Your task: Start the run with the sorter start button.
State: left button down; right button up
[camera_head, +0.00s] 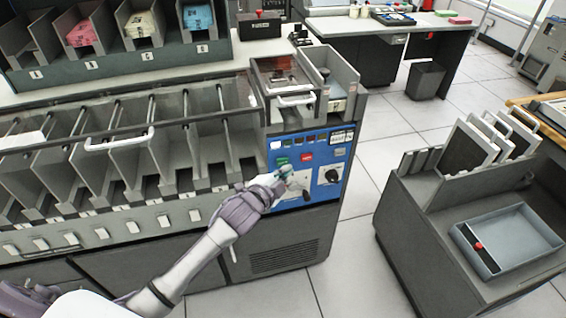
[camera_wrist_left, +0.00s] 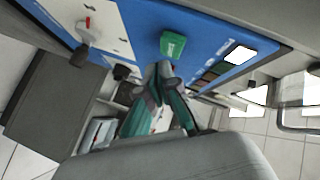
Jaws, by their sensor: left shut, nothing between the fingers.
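The sorter's blue control panel (camera_head: 321,168) is on the front right end of the grey machine. A green button (camera_head: 282,160), whose label I cannot read, sits at its left with a red button (camera_head: 307,156) to the right. My left gripper (camera_head: 286,171) is shut and empty, its fingertips in front of the panel just below the green button. In the left wrist view the green button (camera_wrist_left: 173,45) is just beyond the shut fingertips (camera_wrist_left: 164,72). I cannot tell whether they touch it. My right gripper is not in view.
A white plate with a red-tipped lever (camera_wrist_left: 88,30) is beside the green button. A black knob (camera_head: 332,175) is at the panel's right. Sorter pockets (camera_head: 120,165) line the machine to the left. A grey cart (camera_head: 410,215) with a tray stands right, across open floor.

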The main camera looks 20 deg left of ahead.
pick_arm(q)
jog(key=shift+w, duration=0.15)
jog(key=shift+w+a, duration=0.25)
dwell(0.7)
